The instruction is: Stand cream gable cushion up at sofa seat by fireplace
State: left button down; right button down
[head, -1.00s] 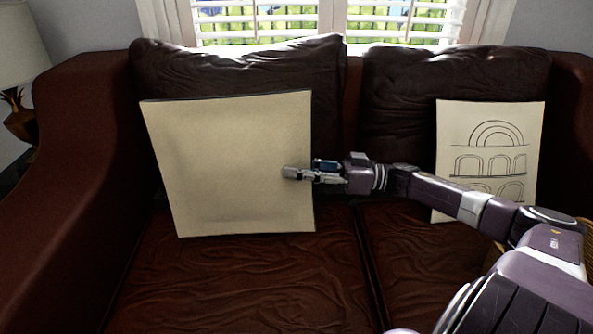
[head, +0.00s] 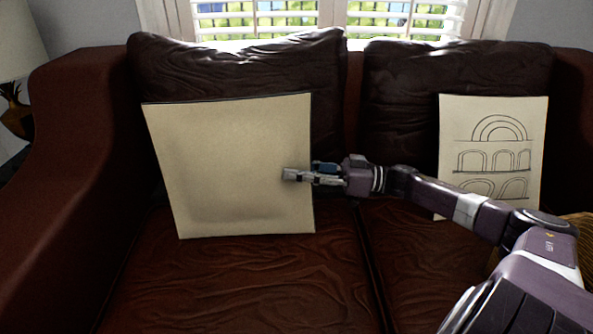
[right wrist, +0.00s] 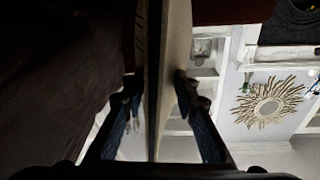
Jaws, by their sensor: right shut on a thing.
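A cream square cushion (head: 235,160) is upright, leaning slightly back, in front of the left back cushion of the dark red-brown leather sofa (head: 240,290). Its plain face is toward me in the head view. My right gripper (head: 302,175) is shut on its right edge, one finger across the plain face. In the right wrist view the cushion (right wrist: 174,50) shows edge-on between the fingers of the gripper (right wrist: 157,84). A few dark lines show on its other face. Whether its lower edge touches the seat is unclear. My left gripper is out of view.
A second cream cushion (head: 491,155) with drawn arches leans on the right back cushion (head: 410,95), behind my right arm. The sofa's left arm (head: 75,180) and a lamp (head: 18,60) stand at the left. The front seat is clear.

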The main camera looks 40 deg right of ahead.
jog(key=c, duration=1.5)
grip_release()
jog(key=shift+o, duration=0.2)
jog(key=shift+f, duration=0.15)
jog(key=r+v, duration=0.1)
jog(key=v, duration=1.1)
jog(key=shift+f, duration=0.35)
